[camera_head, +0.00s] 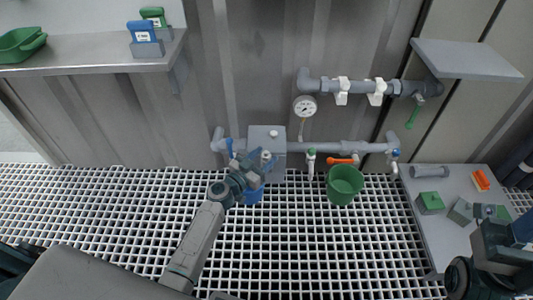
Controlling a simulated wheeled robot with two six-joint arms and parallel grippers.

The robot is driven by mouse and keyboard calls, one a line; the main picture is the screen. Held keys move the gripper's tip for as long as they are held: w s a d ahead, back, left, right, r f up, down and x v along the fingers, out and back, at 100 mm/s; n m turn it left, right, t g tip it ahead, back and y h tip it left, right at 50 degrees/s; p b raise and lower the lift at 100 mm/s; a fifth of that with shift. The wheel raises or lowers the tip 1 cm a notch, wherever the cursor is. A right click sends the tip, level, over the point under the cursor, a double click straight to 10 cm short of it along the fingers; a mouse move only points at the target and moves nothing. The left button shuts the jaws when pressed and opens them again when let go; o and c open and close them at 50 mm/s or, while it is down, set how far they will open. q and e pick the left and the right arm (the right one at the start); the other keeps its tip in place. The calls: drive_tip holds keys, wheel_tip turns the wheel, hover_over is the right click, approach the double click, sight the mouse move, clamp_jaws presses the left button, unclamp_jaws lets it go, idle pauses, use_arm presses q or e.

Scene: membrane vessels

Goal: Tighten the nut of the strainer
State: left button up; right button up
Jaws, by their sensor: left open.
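My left gripper (252,168) is open, in front of the grey box (268,136) on the lower pipe run. A small pale round fitting shows right beside its fingers. I cannot tell whether they touch it. The strainer and its nut cannot be made out clearly; the gripper and wrist cover part of the pipework here. My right gripper (508,243) is at the lower right edge, partly cut off, over the side bench; its fingers are not clear.
A blue container (254,196) sits below my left gripper. A green bucket (345,183) hangs or stands below the orange-handled valve (342,161). A gauge (305,106) is above. The side bench (437,241) holds a grey cylinder (429,171) and several blocks. The grating (310,245) is clear in front.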

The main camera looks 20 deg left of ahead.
use_arm(q)
drive_tip(key=shift+x, duration=0.8)
